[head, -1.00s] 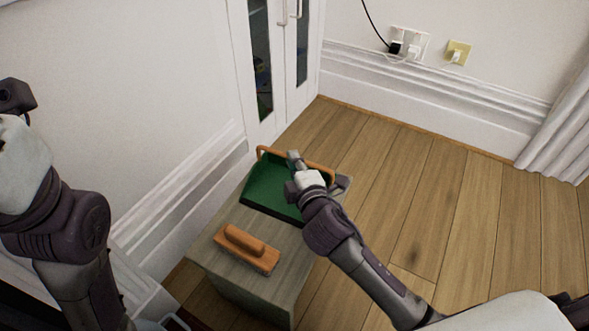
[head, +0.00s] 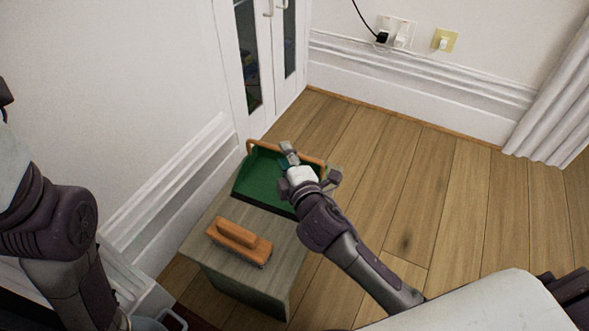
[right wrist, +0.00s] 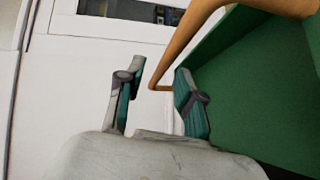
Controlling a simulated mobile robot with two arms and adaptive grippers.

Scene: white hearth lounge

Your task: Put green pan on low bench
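The green pan (head: 264,178), a dustpan-like tray with an orange-brown wooden bar along its far side, sits on the far end of the low bench (head: 222,262). My right gripper (head: 310,163) is at the pan's right far side, by the wooden bar. In the right wrist view, its two fingers (right wrist: 158,92) are apart with nothing gripped between them. The right finger is close to the pan's green wall (right wrist: 240,85); I cannot tell whether they touch. My left arm comes in at the left, but its gripper is out of view.
An orange-brown wooden-handled brush (head: 240,241) lies on the near part of the bench. A white wall and baseboard run along the left, and a white cabinet (head: 262,55) stands behind. Open wood floor (head: 420,190) lies to the right.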

